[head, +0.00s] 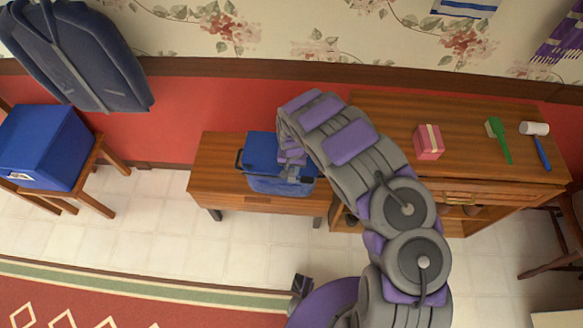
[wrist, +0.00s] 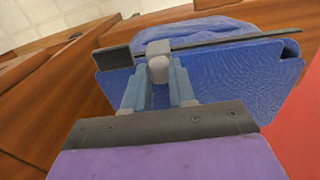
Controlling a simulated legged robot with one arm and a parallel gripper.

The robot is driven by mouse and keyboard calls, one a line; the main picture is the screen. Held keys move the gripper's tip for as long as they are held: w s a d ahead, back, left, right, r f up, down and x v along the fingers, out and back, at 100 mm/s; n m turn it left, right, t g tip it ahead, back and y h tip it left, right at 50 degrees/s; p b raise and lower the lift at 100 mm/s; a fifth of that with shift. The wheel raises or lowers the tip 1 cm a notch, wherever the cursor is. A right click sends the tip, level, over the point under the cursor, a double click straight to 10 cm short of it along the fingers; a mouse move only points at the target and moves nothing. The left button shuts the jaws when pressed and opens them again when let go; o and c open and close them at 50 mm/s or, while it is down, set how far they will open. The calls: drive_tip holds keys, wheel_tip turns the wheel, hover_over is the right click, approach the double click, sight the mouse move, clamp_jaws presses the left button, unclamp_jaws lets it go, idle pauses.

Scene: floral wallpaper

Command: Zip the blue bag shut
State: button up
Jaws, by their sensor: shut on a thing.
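The blue bag (head: 264,148) sits on a low wooden bench, partly hidden behind my arm. Its blue side and top fill the upper middle of the wrist view (wrist: 210,82). A thin dark strip (wrist: 235,42), which looks like the zip line, runs along the bag's upper edge. My gripper (wrist: 160,72) is shut on a small grey zip pull (wrist: 158,50) at this strip, left of the bag's middle in the wrist view. In the head view my gripper (head: 294,174) is at the bag's right part. I cannot tell how far the zip is closed.
The low bench (head: 215,178) has bare wood left of the bag. A higher wooden cabinet (head: 380,108) on the right holds a pink box (head: 428,142), a green brush (head: 499,140) and a mallet (head: 536,130).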

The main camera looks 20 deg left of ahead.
drive_tip(key=shift+w+d+r+p, duration=0.1)
drive_tip(key=shift+d+p, duration=0.55)
drive_tip(key=shift+d, duration=0.1)
clamp_jaws()
unclamp_jaws()
drive_tip(key=shift+w+d, duration=0.1)
drive_tip(key=shift+d, duration=0.1)
drive_tip(key=o, duration=0.9)
drive_tip(key=shift+o, duration=0.2)
wheel_tip(320, 180, up, 17)
drive_tip(key=p, duration=0.3)
drive_tip(key=shift+p, duration=0.3)
